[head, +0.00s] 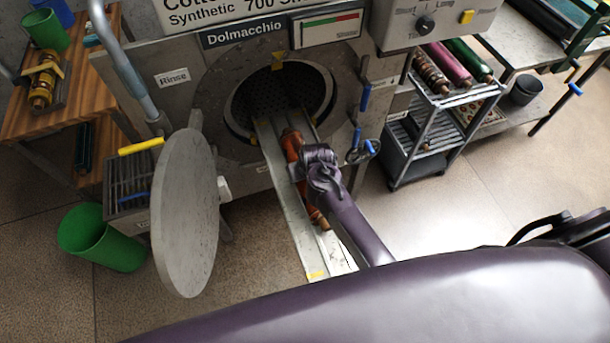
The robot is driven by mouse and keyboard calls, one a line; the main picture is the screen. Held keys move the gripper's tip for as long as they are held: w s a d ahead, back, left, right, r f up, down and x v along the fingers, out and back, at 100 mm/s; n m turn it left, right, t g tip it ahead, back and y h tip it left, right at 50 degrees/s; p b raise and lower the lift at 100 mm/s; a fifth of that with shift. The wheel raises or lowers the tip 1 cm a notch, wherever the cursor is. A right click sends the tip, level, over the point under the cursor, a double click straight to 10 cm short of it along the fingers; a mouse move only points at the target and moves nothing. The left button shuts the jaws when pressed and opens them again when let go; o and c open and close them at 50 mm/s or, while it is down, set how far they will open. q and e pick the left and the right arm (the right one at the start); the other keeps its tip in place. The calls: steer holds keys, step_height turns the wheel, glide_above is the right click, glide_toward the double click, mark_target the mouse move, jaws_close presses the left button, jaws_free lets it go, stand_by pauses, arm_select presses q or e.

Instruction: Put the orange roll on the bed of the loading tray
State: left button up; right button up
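The orange roll (292,146) lies lengthwise along the loading tray (285,208), appearing to rest on its bed between the side rails. Its far end points into the round machine opening and its near end (317,217) shows lower down the tray. My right gripper (311,160) is over the roll's middle and hides part of it. Its fingers are not clearly visible, so I cannot tell whether they grip the roll. My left gripper is not in view.
The round machine opening (272,95) is behind the tray, with its grey door (186,214) swung open at left. A green bin (100,238) stands on the floor. A cart with several rolls (459,68) is at right. A wooden table (75,88) is at left.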

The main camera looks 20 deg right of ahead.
stand_by(0.3)
steer(key=o, duration=1.6)
steer(key=shift+f, duration=0.1)
steer(key=shift+s+r, duration=0.15)
steer(key=shift+r, duration=0.45)
steer(key=v, duration=1.1)
steer(key=shift+s+r, duration=0.1)
steer(key=shift+s, duration=0.05)
